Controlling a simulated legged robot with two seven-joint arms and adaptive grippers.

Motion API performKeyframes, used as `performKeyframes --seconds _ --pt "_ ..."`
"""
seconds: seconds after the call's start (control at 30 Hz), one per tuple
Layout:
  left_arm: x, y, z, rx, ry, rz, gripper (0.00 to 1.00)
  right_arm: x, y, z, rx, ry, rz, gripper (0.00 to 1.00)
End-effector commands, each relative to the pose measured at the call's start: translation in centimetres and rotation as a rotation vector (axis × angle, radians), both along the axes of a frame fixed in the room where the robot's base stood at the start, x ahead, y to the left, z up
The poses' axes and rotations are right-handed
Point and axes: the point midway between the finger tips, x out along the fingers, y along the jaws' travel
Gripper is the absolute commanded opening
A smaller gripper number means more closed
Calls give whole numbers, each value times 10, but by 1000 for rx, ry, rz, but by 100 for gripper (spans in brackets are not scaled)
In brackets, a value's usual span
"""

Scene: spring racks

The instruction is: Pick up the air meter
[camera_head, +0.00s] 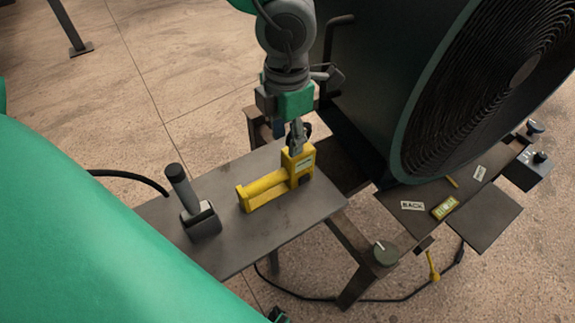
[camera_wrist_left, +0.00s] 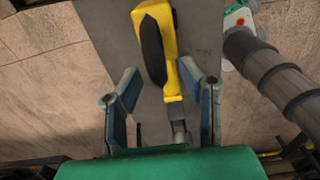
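A yellow tool, which I take to be the air meter (camera_head: 266,189), lies on the grey metal table with its block-like end toward the back right. In the left wrist view the yellow tool (camera_wrist_left: 169,42) has a dark patch along one side and extends between and beyond the fingers. My left gripper (camera_head: 297,139) is above its block-like end. In the left wrist view the fingers of my left gripper (camera_wrist_left: 163,108) are spread apart, one on each side of the tool's narrow end. Whether they touch it cannot be told. My right gripper is not in view.
A grey tool with an upright dark handle (camera_head: 181,186) stands left on the table (camera_head: 236,259). A large dark drum with a coil (camera_head: 405,80) stands close behind right. A dark knob (camera_head: 385,253) sits by the table's right corner. A ribbed grey cylinder (camera_wrist_left: 275,75) shows right in the wrist view.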

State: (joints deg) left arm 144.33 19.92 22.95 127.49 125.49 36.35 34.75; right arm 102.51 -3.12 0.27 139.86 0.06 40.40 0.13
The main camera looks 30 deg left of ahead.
Motion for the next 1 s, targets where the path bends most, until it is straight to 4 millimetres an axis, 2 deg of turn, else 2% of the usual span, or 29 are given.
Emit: performKeyframes --seconds 0.1,0.33,0.43,0.8,0.87,1.0 --pt "0 0 -10 1 1 0 34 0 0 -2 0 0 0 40" --pt "-1 0 -9 -1 -2 0 34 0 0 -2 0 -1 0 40" --pt "0 0 -9 -1 -2 0 0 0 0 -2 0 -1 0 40" --pt "0 0 -7 -1 -2 0 0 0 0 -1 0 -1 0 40" --pt "1 0 -2 -2 -3 1 0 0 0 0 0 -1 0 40" --pt "1 0 22 -4 -6 1 0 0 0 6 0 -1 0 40"
